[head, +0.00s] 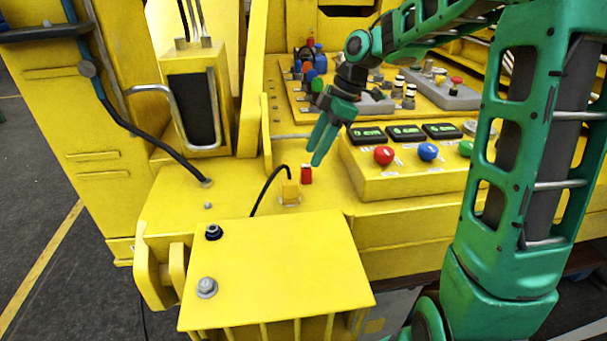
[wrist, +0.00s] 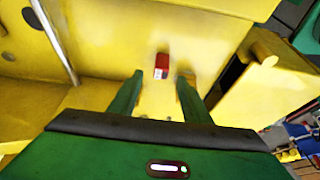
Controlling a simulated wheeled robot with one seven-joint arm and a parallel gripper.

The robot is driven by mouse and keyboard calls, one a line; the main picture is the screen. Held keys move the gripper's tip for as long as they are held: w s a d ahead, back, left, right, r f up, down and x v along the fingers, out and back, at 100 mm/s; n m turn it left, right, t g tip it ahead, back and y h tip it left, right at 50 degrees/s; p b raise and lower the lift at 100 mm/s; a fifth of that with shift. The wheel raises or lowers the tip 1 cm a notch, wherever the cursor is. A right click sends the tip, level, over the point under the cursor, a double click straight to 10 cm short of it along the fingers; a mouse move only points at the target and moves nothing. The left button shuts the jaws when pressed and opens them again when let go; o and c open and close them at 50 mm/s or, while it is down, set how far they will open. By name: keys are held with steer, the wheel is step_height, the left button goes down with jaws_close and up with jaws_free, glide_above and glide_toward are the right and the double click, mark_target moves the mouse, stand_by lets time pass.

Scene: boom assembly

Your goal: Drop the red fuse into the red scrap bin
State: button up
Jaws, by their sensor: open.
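The red fuse (head: 306,174) is a small red block with a pale patch, on the yellow surface beside a yellow block with a black cable. It also shows in the wrist view (wrist: 161,66), between and just beyond the finger tips. My green gripper (head: 314,156) points down and is open and empty. Its tips are just above the fuse in the head view, and they appear apart from it. In the wrist view (wrist: 162,76) one finger is on each side of the fuse. I see no red scrap bin in either view.
The yellow block with the cable (head: 290,192) is close left of the fuse. A yellow control box (head: 400,180) with red and blue buttons is close right. A raised yellow cover (head: 280,265) is in front. A yellow post (head: 250,90) rises behind left.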

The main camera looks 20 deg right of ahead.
mark_target(307, 166)
steer(key=shift+x, duration=3.2)
steer(key=shift+r, duration=0.1)
jaws_close()
